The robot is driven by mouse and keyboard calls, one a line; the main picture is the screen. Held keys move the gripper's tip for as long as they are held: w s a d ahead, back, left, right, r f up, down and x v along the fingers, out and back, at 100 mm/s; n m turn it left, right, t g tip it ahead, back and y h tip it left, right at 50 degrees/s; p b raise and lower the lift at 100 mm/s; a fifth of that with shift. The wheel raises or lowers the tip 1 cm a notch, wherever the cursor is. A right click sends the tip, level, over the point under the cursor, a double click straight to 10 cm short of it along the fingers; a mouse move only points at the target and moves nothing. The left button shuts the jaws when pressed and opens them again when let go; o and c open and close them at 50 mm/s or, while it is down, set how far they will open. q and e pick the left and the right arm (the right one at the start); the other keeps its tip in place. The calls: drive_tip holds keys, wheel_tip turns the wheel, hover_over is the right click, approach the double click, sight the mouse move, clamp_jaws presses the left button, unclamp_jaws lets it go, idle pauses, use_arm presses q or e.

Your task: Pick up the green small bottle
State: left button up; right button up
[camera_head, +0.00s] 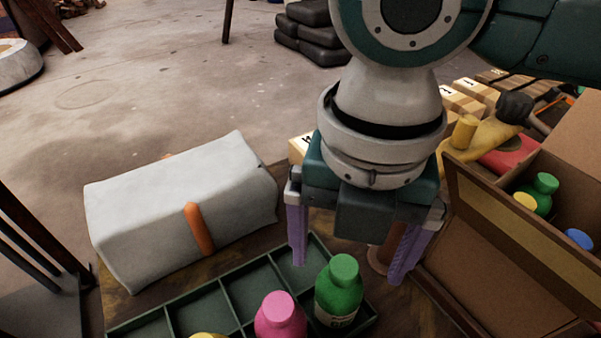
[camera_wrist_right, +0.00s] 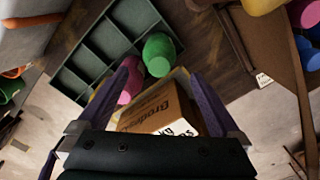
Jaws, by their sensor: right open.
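A green small bottle (camera_head: 340,292) with a pale label stands upright in the right part of the divided dark green tray (camera_head: 222,283). It also shows in the right wrist view (camera_wrist_right: 158,52), just beyond the fingertips. My right gripper (camera_head: 346,271) has purple fingers, is open and points down just behind the bottle. In the wrist view a brown printed carton (camera_wrist_right: 160,108) shows between the fingers (camera_wrist_right: 154,76); I cannot tell whether they touch it. Another green bottle (camera_head: 545,184) is in the cardboard box at the right. My left gripper is out of view.
A pink bottle (camera_head: 280,317) stands left of the green one, and a yellow top (camera_head: 207,336) shows at the lower edge. A white wrapped block (camera_head: 180,215) lies behind the tray. The open cardboard box (camera_head: 500,245) stands close on the right. Several tray compartments are empty.

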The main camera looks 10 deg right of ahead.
sight(341, 282)
drive_tip(key=shift+f, duration=0.95)
drive_tip(key=f, duration=0.1)
drive_tip(key=f+b, duration=0.1)
drive_tip(key=f, duration=0.3)
drive_tip(key=shift+w+b, duration=0.3)
drive_tip(key=shift+c, duration=0.2)
drive_tip(key=c, duration=0.9)
clamp_jaws()
